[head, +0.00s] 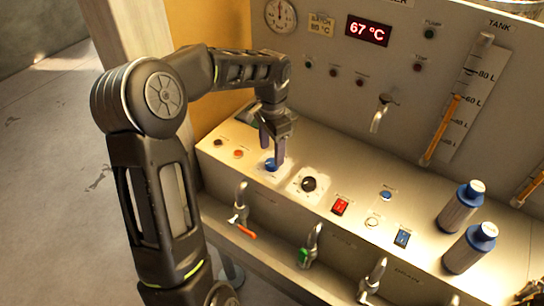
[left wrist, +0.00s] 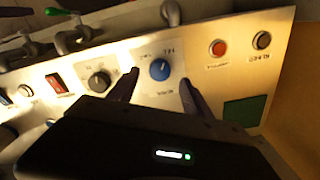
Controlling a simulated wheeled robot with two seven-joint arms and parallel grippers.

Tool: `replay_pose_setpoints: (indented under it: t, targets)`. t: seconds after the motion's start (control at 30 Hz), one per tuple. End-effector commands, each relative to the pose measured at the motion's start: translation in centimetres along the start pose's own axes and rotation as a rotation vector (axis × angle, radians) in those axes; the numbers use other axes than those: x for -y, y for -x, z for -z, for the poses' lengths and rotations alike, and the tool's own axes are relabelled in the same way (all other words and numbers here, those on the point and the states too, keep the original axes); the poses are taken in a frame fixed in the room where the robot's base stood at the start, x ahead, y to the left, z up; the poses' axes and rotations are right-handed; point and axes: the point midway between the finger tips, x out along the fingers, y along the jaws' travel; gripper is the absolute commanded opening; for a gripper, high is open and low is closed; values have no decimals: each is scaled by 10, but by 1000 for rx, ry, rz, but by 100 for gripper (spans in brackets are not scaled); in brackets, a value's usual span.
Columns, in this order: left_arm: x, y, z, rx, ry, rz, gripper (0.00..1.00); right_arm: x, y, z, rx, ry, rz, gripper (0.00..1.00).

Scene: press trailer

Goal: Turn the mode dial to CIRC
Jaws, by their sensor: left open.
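The mode dial, which I take to be the blue round knob (head: 271,164), sits on a pale plate toward the left of the sloped panel. In the left wrist view the blue dial (left wrist: 160,69) has small labels around it, too blurred to read surely. Where its pointer is set I cannot tell. My left gripper (head: 272,150) is open just above the dial. In the left wrist view its two fingers (left wrist: 160,79) stand on either side of the dial with visible gaps; contact is not apparent. My right gripper is not in view.
A black knob (head: 309,184) and a red rocker switch (head: 340,207) lie right of the dial. An orange button (head: 238,154) lies left of it. Valve handles line the front below. Two blue-capped bottles (head: 461,207) stand at the right. A display (head: 367,30) reads 67 °C.

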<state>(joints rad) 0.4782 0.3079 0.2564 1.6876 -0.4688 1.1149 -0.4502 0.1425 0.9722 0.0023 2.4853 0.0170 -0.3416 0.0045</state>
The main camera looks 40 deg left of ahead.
Motion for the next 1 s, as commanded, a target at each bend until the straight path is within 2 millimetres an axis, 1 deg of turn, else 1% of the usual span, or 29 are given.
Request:
replay_pose_setpoints:
  t: [0.03, 0.13, 0.3, 0.6, 1.0]
  targets:
    - [-1, -8, -1, 4, -1, -4, 58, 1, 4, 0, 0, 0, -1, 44]
    - [-1, -22, -1, 3, 0, -4, 58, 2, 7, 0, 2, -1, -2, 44]
    - [0, -38, 0, 0, 0, -2, 58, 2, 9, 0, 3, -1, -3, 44]
    - [0, -40, 0, 0, 0, -1, 57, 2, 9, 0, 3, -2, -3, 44]
    - [0, -40, 0, 0, 0, -1, 24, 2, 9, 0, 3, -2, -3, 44]
